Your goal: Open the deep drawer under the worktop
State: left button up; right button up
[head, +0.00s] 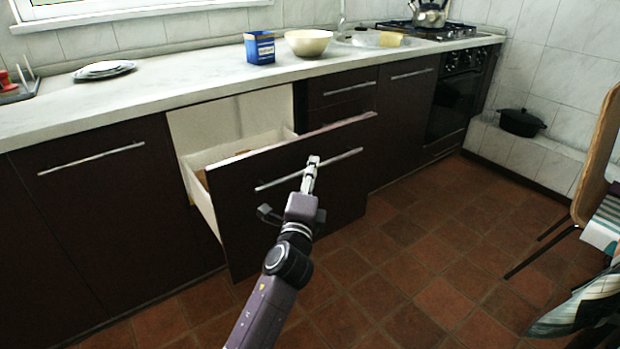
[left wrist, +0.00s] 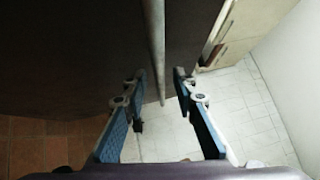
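The deep drawer (head: 235,205) under the worktop (head: 170,88) is pulled well out. Its dark front stands away from the cabinet, and its pale side and part of the inside show. A long metal bar handle (head: 338,159) runs across the front. My left gripper (head: 312,162) is at this handle. In the left wrist view the handle bar (left wrist: 158,45) lies between the two fingertips (left wrist: 159,78), with a visible gap on each side, so the gripper looks open around it. Most of the drawer's inside is hidden by its front. My right gripper is not in view.
A blue box (head: 259,48), a cream bowl (head: 308,43) and plates (head: 104,70) stand on the worktop. A smaller drawer (head: 335,90) and the oven (head: 455,95) are shut. A chair (head: 597,160) stands at right. The tiled floor (head: 430,270) before the drawer is clear.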

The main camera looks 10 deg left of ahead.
pick_arm(q)
jog(key=s+f, duration=0.1)
jog(key=s, duration=1.1)
jog(key=shift+f, duration=0.35)
jog(key=shift+a+f, duration=0.1)
